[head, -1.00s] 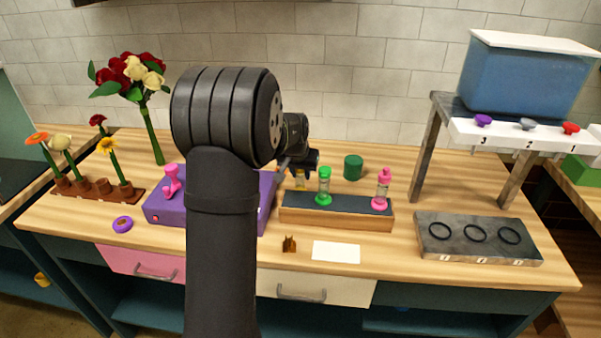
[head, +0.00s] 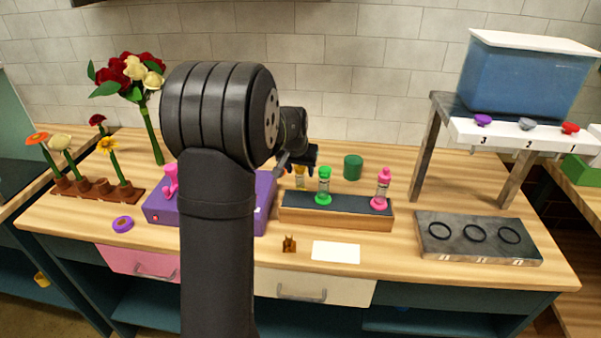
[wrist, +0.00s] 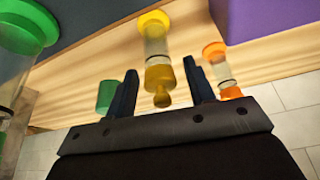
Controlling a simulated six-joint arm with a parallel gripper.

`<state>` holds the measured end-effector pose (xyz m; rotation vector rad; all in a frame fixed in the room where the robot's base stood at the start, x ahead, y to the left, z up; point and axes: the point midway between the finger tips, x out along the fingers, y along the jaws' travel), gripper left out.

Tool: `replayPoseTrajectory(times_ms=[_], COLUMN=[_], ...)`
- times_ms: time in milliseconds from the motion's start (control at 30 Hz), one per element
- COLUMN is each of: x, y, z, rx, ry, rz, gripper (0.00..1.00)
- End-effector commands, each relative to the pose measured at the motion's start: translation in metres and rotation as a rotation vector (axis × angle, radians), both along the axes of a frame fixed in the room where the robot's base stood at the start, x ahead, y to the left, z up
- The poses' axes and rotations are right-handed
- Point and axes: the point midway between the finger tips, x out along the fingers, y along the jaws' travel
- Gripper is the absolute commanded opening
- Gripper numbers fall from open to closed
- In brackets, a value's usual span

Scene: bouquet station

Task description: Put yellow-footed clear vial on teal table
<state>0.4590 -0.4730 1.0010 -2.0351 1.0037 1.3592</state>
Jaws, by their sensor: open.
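The yellow-footed clear vial (wrist: 155,47) stands upright on the wooden counter in the wrist view, its yellow foot at the top of the picture and its yellow cap lower down. In the head view the vial (head: 300,178) shows just behind the long wooden block, partly hidden. My gripper (wrist: 160,70) is open, with one finger on each side of the vial's cap end; I see gaps on both sides and no contact. I cannot pick out a separate teal table for certain.
A green-footed vial (head: 323,186) and a pink-footed vial (head: 382,188) stand on the dark-topped block (head: 300,219). An orange-footed vial (wrist: 228,72) stands near the yellow one. The purple box (head: 262,195) and green cylinder (head: 353,167) are close by.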

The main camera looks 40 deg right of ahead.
Motion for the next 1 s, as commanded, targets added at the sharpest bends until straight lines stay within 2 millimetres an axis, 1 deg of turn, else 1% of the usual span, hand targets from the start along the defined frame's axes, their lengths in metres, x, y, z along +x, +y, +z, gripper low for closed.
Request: replayPoseTrajectory(times_ms=[33,100,300,400,500,700,1000], x=[-0.002,-0.006,-0.015,-0.019,-0.021,-0.023,-0.023], y=[0.003,0.008,0.021,0.025,0.028,0.031,0.030], z=[0.010,0.025,0.063,0.077,0.086,0.092,0.089], rx=[-0.002,-0.003,-0.002,-0.002,-0.002,0.001,0.001], ry=[-0.002,-0.003,-0.003,-0.001,-0.001,0.001,0.001], rz=[0.000,0.000,0.000,0.000,0.000,0.000,0.000], gripper=[0.49,0.49,0.49,0.49,0.49,0.49,0.49])
